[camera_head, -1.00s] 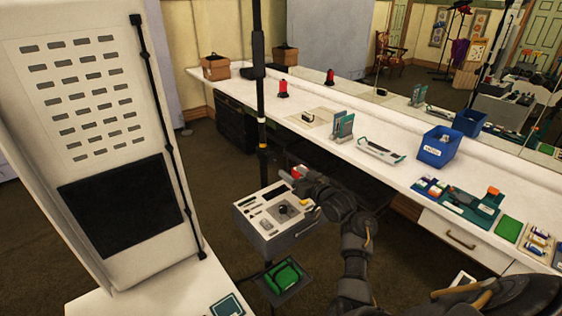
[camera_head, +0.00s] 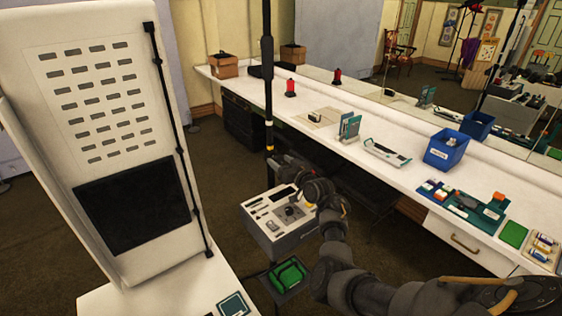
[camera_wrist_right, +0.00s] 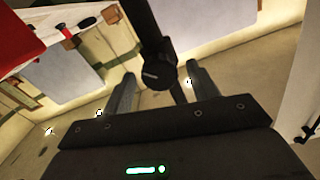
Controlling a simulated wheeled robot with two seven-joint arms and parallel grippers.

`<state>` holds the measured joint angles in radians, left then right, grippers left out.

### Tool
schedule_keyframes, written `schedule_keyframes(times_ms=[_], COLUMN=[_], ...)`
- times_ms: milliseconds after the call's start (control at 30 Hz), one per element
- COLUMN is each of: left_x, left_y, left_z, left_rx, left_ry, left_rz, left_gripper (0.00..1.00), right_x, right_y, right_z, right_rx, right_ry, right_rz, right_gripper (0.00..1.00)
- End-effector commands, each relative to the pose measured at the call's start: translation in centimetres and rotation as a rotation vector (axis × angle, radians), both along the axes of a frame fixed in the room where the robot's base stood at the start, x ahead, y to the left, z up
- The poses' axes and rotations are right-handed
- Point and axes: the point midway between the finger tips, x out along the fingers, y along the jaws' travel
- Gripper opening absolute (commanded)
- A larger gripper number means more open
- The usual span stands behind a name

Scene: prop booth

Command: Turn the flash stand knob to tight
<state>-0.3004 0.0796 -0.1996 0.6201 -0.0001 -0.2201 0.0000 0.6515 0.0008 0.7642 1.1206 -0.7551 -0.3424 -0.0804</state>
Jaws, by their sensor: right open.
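The flash stand is a thin dark upright pole (camera_head: 267,95) with a yellow band, left of centre in the head view. My right gripper (camera_head: 277,163) is at the pole, just below the yellow band. In the right wrist view the dark pole (camera_wrist_right: 144,25) comes down from the top to a round dark knob (camera_wrist_right: 159,74) with a small pale mark. The knob shows between the two spread fingers of my right gripper (camera_wrist_right: 160,85). I cannot tell whether either finger touches it. In the head view the knob is not clear behind the gripper. My left gripper is out of view.
A grey control box (camera_head: 268,232) sits below my right wrist, with a green item (camera_head: 289,275) on a lower shelf. A long white counter (camera_head: 325,136) with a blue bin (camera_head: 445,150) runs behind. A tall white panel (camera_head: 100,55) stands at the left.

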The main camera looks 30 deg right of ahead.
Motion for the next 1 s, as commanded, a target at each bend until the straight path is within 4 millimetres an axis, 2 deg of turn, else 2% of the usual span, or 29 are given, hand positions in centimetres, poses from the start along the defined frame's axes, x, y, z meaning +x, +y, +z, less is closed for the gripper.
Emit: schedule_keyframes(times_ms=[267, 633, 1000], left_x=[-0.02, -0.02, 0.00], left_y=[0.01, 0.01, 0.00], left_z=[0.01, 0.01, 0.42], left_rx=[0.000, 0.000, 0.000], left_ry=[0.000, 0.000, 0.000], left_rz=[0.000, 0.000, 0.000], left_gripper=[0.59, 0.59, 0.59], right_x=[0.16, 0.14, 0.13], right_y=[0.02, 0.03, 0.01], right_z=[0.02, 0.01, 0.05], right_rx=[0.000, 0.001, 0.072], right_ry=[-0.001, 0.000, 0.011], right_rz=[0.000, 0.000, 0.000], right_gripper=[0.59, 0.15, 0.15])
